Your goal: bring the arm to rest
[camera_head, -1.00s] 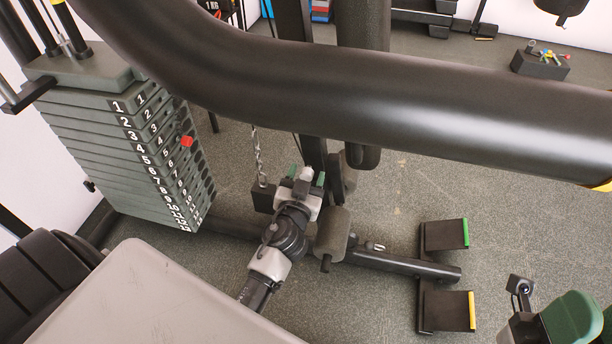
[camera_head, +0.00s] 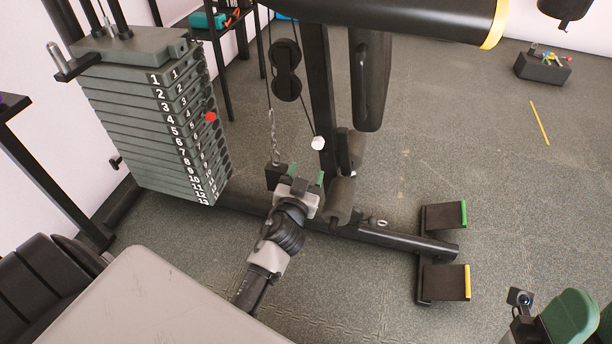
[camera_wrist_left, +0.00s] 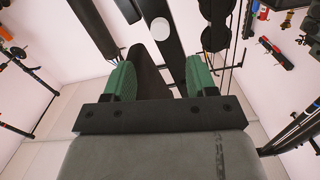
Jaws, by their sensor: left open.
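My left arm (camera_head: 268,255) comes up from the lower left in the head view. Its gripper (camera_head: 308,178) has green fingers and is near the machine's dark upright post. In the left wrist view the two green fingers (camera_wrist_left: 160,80) stand wide apart with nothing between them. Dark machine posts and a white disc (camera_wrist_left: 161,28) show beyond them. What seems to be my right gripper (camera_head: 588,322), with green pads, is cut off at the lower right corner. I cannot tell whether it is open.
The weight stack (camera_head: 150,125) with numbered plates and a red pin (camera_head: 210,117) stands left of my left gripper. A thick dark beam (camera_head: 420,18) crosses above. A footrest (camera_head: 443,252) stands on the floor at right. A grey panel (camera_head: 150,305) fills the lower left.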

